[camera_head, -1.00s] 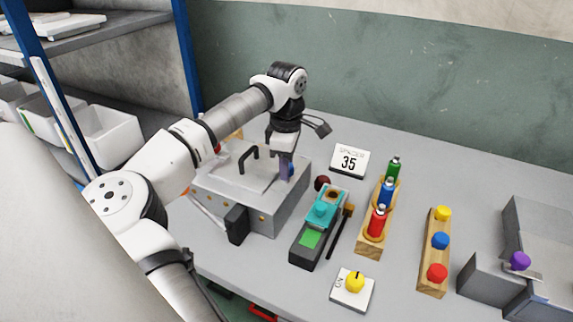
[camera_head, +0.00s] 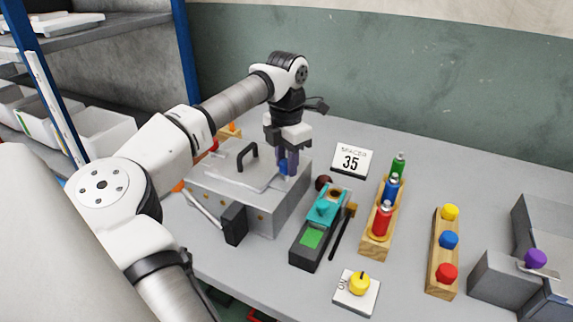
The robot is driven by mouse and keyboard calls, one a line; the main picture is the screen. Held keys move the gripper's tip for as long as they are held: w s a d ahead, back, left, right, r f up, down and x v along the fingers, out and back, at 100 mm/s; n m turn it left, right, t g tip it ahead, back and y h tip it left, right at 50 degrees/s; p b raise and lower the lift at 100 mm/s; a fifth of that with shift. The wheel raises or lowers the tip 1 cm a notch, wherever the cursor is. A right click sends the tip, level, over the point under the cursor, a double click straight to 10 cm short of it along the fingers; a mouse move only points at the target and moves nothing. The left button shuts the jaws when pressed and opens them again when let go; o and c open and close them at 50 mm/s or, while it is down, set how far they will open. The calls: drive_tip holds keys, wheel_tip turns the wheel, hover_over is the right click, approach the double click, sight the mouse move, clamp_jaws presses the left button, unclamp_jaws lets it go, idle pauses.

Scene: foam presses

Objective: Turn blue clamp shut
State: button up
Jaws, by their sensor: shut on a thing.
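A grey metal press box (camera_head: 277,216) stands left of the middle of the table, with a flat lid (camera_head: 231,174) and a black handle (camera_head: 247,155) on it. The blue clamp (camera_head: 283,167) is at the right edge of the lid, partly hidden by my fingers. My gripper (camera_head: 288,170) points straight down over this edge and is shut on the blue clamp. How far the clamp is turned cannot be told.
A yellow knob (camera_head: 359,284) is in front. A lever (camera_head: 203,211) sticks out at the left of the box.

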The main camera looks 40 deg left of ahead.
sight(286, 162)
drive_tip(key=n+b, duration=0.1)
drive_tip(key=n, duration=0.2)
drive_tip(key=shift+n, duration=0.4)
drive_tip(key=shift+n+b, duration=0.55)
drive_tip(key=shift+n, duration=1.25)
drive_tip(key=o, duration=1)
drive_tip(key=shift+c, duration=0.2)
drive_tip(key=shift+r, duration=0.1)
wheel_tip(286, 162, up, 14)
drive_tip(key=p, duration=1)
drive_tip(key=shift+f, duration=0.2)
